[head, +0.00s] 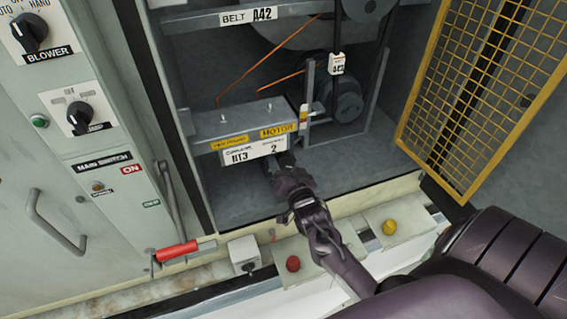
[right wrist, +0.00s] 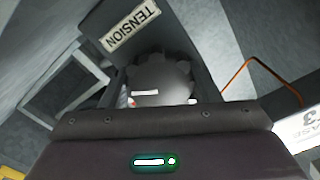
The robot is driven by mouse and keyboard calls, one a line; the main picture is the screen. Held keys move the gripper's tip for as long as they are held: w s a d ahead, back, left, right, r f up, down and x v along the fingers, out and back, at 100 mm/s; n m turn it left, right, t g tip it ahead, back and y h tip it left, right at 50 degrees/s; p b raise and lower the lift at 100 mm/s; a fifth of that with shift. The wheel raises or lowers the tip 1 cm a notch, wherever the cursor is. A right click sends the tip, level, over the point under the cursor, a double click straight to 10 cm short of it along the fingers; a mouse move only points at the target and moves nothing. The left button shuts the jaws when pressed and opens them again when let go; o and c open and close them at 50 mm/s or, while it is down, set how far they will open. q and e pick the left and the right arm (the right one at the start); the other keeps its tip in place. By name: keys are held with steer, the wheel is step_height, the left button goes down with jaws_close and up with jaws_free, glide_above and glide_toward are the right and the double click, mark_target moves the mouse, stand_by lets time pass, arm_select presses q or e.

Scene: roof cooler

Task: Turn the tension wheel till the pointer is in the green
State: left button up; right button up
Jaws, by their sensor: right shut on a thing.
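My right gripper (head: 290,170) reaches into the open cabinet, at the front edge of the motor base, and is shut on the tension wheel. In the right wrist view the tension wheel (right wrist: 165,75) is a dark grey, lobed knob beyond the gripper body, below a white TENSION label (right wrist: 131,25). My gripper hides the wheel in the head view, and the fingertips are hidden in the wrist view. A small upright plate with yellow and red marks (head: 303,115) stands by the motor base; I cannot make out a pointer there. My left gripper is not in view.
A yellow mesh guard door (head: 490,75) stands open at right. The belt and pulley (head: 347,100) are behind the motor base (head: 225,122).

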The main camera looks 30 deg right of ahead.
steer(key=shift+f+m, duration=0.1)
steer(key=shift+m, duration=1.6)
steer(key=o, duration=1)
steer(key=shift+s+a+f, duration=0.1)
steer(key=shift+s, duration=0.4)
steer(key=b+v, duration=0.2)
steer(key=v, duration=0.4)
steer(key=shift+s+a, duration=0.2)
steer(key=shift+s, duration=0.15)
